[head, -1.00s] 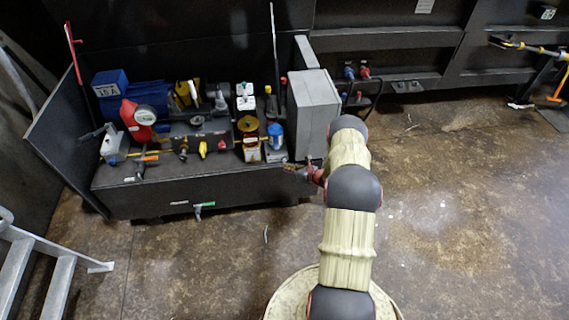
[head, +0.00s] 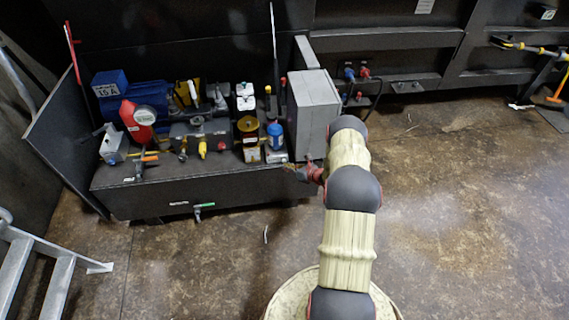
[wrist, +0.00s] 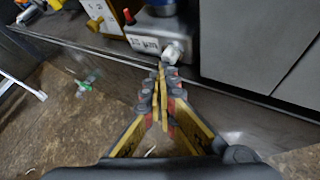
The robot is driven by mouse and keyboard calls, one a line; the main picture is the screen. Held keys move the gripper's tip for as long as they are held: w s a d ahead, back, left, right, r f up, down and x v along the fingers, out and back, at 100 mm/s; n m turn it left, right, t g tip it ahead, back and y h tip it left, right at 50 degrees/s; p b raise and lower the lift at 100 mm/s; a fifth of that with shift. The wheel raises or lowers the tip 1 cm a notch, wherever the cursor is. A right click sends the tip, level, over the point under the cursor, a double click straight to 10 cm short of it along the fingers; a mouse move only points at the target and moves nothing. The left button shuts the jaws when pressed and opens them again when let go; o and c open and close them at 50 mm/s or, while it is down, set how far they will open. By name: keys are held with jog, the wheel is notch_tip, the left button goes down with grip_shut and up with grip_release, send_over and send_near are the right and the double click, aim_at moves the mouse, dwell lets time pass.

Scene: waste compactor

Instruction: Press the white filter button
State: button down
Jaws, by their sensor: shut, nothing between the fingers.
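A small grey filter unit with a blue top (head: 275,137) stands at the right front of the dark bench. In the wrist view a white knob-like button (wrist: 172,52) sticks out from the front of its grey body (wrist: 152,30), beside a white label. My gripper (wrist: 161,70) is shut and empty, with its fingertips just short of and slightly below the white button. I cannot tell whether they touch it. In the head view my gripper (head: 292,170) is small and partly hidden by my arm, at the bench's front edge near the unit.
A large grey box (head: 314,108) stands right of the filter unit, close to my arm. Yellow, red and blue devices (head: 138,118) crowd the bench to the left. A green-handled valve (head: 203,206) sticks out of the bench front.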

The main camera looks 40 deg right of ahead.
jog(key=shift+w+d, duration=0.1)
jog(key=shift+w, duration=0.05)
dwell(0.3)
jog(key=shift+s+a, duration=0.5)
jog(key=shift+s, duration=0.25)
jog(key=shift+s+a+p, duration=0.3)
jog(key=shift+s+a, duration=0.15)
jog(key=shift+s, duration=0.25)
jog(key=shift+s+a+p, duration=0.3)
jog(key=shift+s+a, duration=0.1)
jog(key=shift+s, duration=0.3)
jog(key=shift+s+a+p, duration=0.3)
jog(key=shift+s+a, duration=0.15)
jog(key=shift+s, duration=0.25)
